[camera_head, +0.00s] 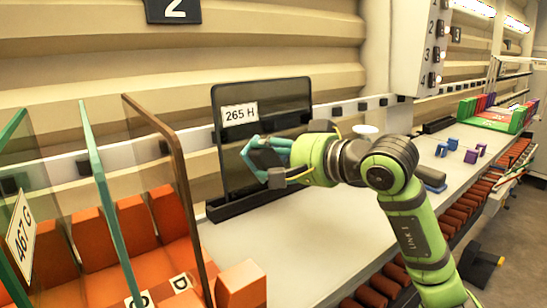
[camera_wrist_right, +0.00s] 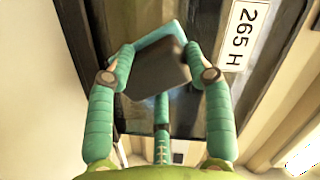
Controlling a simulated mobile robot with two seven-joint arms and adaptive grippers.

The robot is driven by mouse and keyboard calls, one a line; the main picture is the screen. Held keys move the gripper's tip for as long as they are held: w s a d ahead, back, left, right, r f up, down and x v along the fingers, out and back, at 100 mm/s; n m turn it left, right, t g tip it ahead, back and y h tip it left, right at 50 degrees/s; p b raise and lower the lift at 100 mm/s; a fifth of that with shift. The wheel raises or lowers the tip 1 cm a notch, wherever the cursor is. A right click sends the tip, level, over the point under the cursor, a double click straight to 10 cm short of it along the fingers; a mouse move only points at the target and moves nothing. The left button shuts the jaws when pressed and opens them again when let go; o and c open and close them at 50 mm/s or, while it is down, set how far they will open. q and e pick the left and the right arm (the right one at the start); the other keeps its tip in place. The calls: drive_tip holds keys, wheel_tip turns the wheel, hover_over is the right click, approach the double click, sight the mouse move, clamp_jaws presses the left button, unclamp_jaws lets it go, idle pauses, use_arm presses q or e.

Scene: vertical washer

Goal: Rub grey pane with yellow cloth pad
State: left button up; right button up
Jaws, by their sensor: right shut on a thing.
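The grey pane (camera_head: 240,160) stands upright in a black base on the white counter, with a "265 H" label near its top; it also fills much of the right wrist view (camera_wrist_right: 200,118). My right gripper (camera_head: 262,160) is in front of the pane's lower middle. Its teal fingers (camera_wrist_right: 160,72) are shut on a dark block-shaped pad (camera_wrist_right: 158,68). The pad's visible side looks dark brown-grey, and no yellow shows on it. The pad is close to the pane; I cannot tell whether they touch. My left gripper is not in view.
At left, an orange slotted rack (camera_head: 240,284) holds several upright panes, one labelled "467 G" (camera_head: 20,230). Small blue and purple pieces (camera_head: 472,155) sit on the counter beyond my right arm. The counter (camera_head: 300,245) is clear in front of the pane.

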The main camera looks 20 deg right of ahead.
drive_tip(key=shift+w+d+b, duration=0.3)
drive_tip(key=shift+d+b, duration=0.1)
drive_tip(key=shift+d, duration=0.4)
drive_tip(key=shift+w+d+b, duration=0.5)
drive_tip(key=shift+w+d, duration=1.15)
drive_tip(key=shift+d, duration=2.6)
drive_tip(key=shift+s+a+b, duration=0.3)
drive_tip(key=shift+s+a, duration=0.35)
drive_tip(key=shift+a, duration=1.05)
drive_tip(key=shift+s+a+b, duration=0.25)
drive_tip(key=shift+s+a, duration=0.35)
drive_tip(key=shift+a, duration=1.1)
drive_tip(key=shift+s+a+b, duration=0.3)
drive_tip(key=shift+s+a, duration=0.35)
drive_tip(key=shift+a, duration=1.05)
